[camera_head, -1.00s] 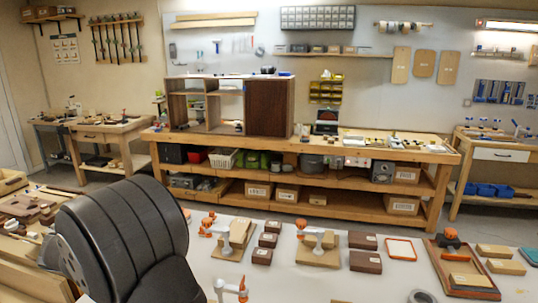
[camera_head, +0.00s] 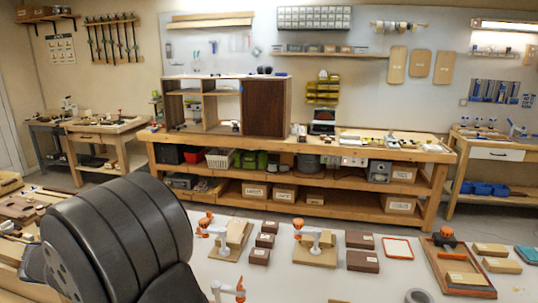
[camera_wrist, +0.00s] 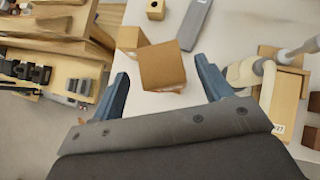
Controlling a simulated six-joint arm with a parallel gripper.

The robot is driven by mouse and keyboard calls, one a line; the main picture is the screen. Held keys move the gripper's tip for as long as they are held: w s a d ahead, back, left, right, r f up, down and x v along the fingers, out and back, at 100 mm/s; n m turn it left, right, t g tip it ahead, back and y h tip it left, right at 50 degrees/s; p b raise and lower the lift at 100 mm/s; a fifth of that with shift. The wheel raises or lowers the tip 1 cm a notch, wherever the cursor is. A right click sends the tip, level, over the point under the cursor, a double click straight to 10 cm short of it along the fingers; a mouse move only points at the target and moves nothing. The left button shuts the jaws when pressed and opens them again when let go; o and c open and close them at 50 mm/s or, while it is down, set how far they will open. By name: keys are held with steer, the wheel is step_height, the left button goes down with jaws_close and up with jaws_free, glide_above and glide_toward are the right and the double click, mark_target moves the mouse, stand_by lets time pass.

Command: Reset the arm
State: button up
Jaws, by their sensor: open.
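My gripper (camera_wrist: 163,84) shows in the wrist view with its two blue fingers spread wide apart. It is open, pointing down toward a white tabletop (camera_wrist: 225,28). A brown box-like block (camera_wrist: 162,66) appears between the fingers, with clear gaps on both sides, and looks to be below them. A lighter wooden piece (camera_wrist: 131,37) lies against its upper left. In the head view my dark arm fills the lower left, and my fingers are not visible there.
The white table (camera_head: 300,283) holds clamp fixtures on wooden blocks (camera_head: 315,255), dark blocks (camera_head: 362,261) and a wooden tray (camera_head: 432,262). A dark wooden cabinet (camera_head: 266,107) stands on the rear workbench (camera_head: 300,146). Wooden shelving (camera_wrist: 60,57) lies left in the wrist view.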

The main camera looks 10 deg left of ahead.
steer(key=v, duration=0.7)
steer(key=x, duration=1.2)
steer(key=r, duration=0.4)
steer(key=shift+w+a+r, duration=0.1)
steer(key=shift+w, duration=0.1)
steer(key=w+d+r, duration=0.6)
steer(key=d+r, duration=0.1)
steer(key=d, duration=0.4)
steer(key=w+d+f+m+h, duration=0.4)
steer(key=w+d+f+m, duration=0.2)
steer(key=w+d+f, duration=0.8)
steer(key=s+a+f, duration=0.2)
steer(key=a+f, duration=0.5)
steer(key=a, duration=0.3)
steer(key=shift+a+f+t, duration=0.2)
steer(key=shift+t, duration=0.1)
